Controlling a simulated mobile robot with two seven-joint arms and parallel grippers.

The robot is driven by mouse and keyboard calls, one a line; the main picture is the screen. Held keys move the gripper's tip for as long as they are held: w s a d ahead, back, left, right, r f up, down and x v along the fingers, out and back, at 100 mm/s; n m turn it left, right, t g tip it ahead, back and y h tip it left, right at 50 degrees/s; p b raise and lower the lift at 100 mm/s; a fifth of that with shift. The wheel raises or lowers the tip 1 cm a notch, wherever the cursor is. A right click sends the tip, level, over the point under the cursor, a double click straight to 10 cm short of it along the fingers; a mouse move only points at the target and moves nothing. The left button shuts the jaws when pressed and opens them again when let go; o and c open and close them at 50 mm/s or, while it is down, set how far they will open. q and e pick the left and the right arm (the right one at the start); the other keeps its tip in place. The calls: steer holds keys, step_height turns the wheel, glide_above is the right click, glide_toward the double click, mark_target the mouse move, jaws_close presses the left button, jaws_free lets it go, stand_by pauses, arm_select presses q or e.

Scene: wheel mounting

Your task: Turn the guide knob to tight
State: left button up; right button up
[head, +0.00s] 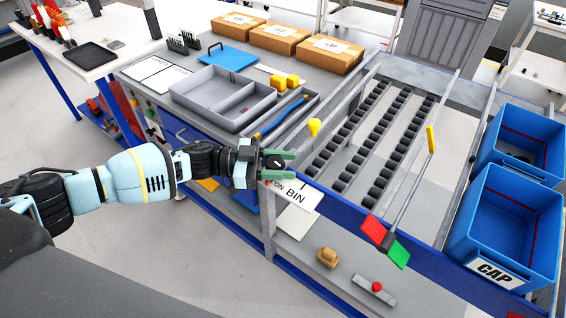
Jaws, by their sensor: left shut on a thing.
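My left gripper (284,164) reaches in from the left at the front edge of the bench. Its green fingers are shut on a round black knob (274,162) with a short white mark on its face. The fingers and arm hide part of the knob and its mounting. No label for tight is readable. A yellow knob (314,127) stands apart, a little up and right of the gripper, by the roller track. My right gripper is not in view.
A grey tray (205,115) is behind. Blue bins (480,262) stand at the right.

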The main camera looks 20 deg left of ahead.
arm_select(q)
steer(key=m+g, duration=0.1)
steer(key=m+g+b, duration=0.1)
steer(key=shift+f+g, duration=0.25)
steer(key=shift+g, duration=0.15)
steer(key=m+g+b, duration=0.1)
steer(key=g, duration=0.1)
steer(key=m+g+b, duration=0.1)
steer(key=g, duration=0.1)
steer(key=m+g+b, duration=0.1)
steer(key=m+g, duration=0.1)
steer(key=shift+s+b, duration=0.35)
steer(key=shift+s, duration=0.05)
steer(key=shift+s+r+m+g+y+b, duration=0.15)
steer(key=shift+m+g+y+b, duration=0.7)
steer(key=shift+g, duration=0.55)
steer(key=shift+m, duration=0.35)
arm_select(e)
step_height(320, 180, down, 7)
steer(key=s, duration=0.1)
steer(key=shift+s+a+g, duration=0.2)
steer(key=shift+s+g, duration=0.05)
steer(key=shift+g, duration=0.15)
arm_select(q)
steer(key=o, duration=0.9)
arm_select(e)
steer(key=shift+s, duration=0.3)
arm_select(q)
steer(key=shift+o, duration=0.2)
steer(key=shift+a, duration=0.1)
